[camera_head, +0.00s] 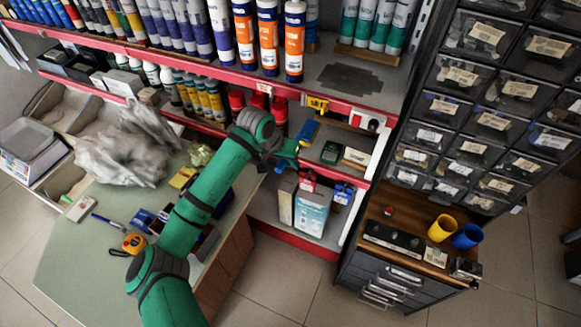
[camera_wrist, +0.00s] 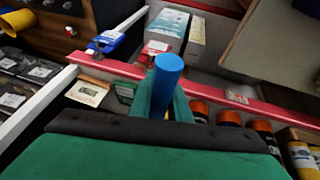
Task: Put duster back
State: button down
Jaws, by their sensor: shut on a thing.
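My gripper (camera_head: 287,152) is at the front of the red-edged shelf unit, below the price-tagged upper shelf. In the wrist view, my gripper (camera_wrist: 167,105) is shut on a blue cylindrical handle, which I take to be the duster (camera_wrist: 168,72). Its rounded blue end rises between the green fingers, with a bit of yellow below. In the head view, the blue of the duster (camera_head: 307,131) shows just beyond the fingers. The rest of it is hidden by the gripper, so I cannot tell its full shape.
Orange-labelled cartridges (camera_head: 268,38) stand on the upper shelf. A white-blue box (camera_head: 312,212) and a blue-and-white brush-like tool (camera_wrist: 110,38) are on the lower shelf. A drawer cabinet (camera_head: 470,110) borders the right. The desk (camera_head: 75,270) at left holds a plastic bag (camera_head: 125,150) and small items.

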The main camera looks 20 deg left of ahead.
jog(key=shift+w+f, duration=0.15)
jog(key=shift+f, duration=0.8)
jog(key=shift+w+f, duration=0.1)
jog(key=shift+f, duration=0.8)
jog(key=c, duration=1.7)
grip_release()
jog(key=shift+o, duration=0.2)
